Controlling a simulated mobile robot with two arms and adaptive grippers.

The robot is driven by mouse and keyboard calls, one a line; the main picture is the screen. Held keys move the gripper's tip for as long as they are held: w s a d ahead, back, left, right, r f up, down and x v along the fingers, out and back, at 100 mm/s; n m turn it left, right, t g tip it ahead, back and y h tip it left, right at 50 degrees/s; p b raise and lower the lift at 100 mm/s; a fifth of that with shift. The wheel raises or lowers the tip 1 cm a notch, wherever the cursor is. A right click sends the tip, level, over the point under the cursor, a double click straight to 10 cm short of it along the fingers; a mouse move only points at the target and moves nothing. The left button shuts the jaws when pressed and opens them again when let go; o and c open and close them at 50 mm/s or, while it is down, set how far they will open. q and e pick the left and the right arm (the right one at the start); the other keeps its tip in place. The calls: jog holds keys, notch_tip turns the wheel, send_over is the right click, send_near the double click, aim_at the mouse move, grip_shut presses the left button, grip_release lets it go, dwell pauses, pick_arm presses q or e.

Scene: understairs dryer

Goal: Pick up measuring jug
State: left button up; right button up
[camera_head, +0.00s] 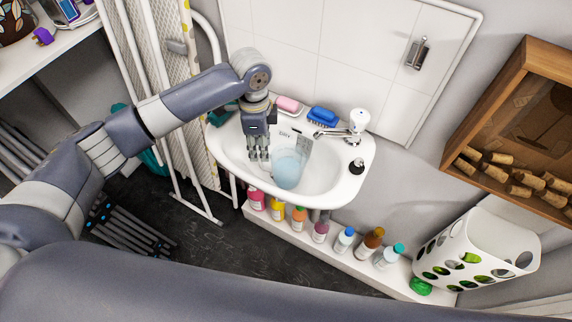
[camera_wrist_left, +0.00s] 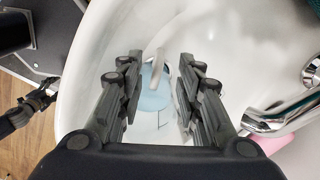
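The measuring jug (camera_head: 288,168) is a clear, bluish vessel in the white wash basin (camera_head: 338,192). In the left wrist view its blue part (camera_wrist_left: 153,98) shows between my fingers, with a pale upright piece, seemingly its handle (camera_wrist_left: 157,70), in the gap. My left gripper (camera_head: 259,156) reaches down into the basin, at the jug's left side in the head view. In the wrist view this gripper (camera_wrist_left: 158,90) has its two dark fingers spread, with a visible gap on each side of the pale piece. I cannot make out my right gripper.
The tap (camera_head: 350,130) stands at the basin's right rear. A pink soap (camera_head: 289,104) and a blue brush (camera_head: 323,115) lie on the rear rim. Several bottles (camera_head: 345,239) line a low ledge below. An ironing board (camera_head: 160,45) leans at the left.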

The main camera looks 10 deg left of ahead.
aim_at(261, 167)
pick_arm(q)
jog(key=shift+f, duration=0.85)
notch_tip(261, 167, down, 4)
jog(key=shift+s+a+f, duration=0.1)
jog(key=shift+a+f, duration=0.05)
jog(key=shift+f, duration=0.45)
grip_shut()
pick_arm(e)
jog(key=shift+w+a+r, duration=0.25)
jog(key=shift+w+a, duration=0.05)
jog(key=shift+w, duration=0.3)
jog(key=shift+w+d, duration=0.15)
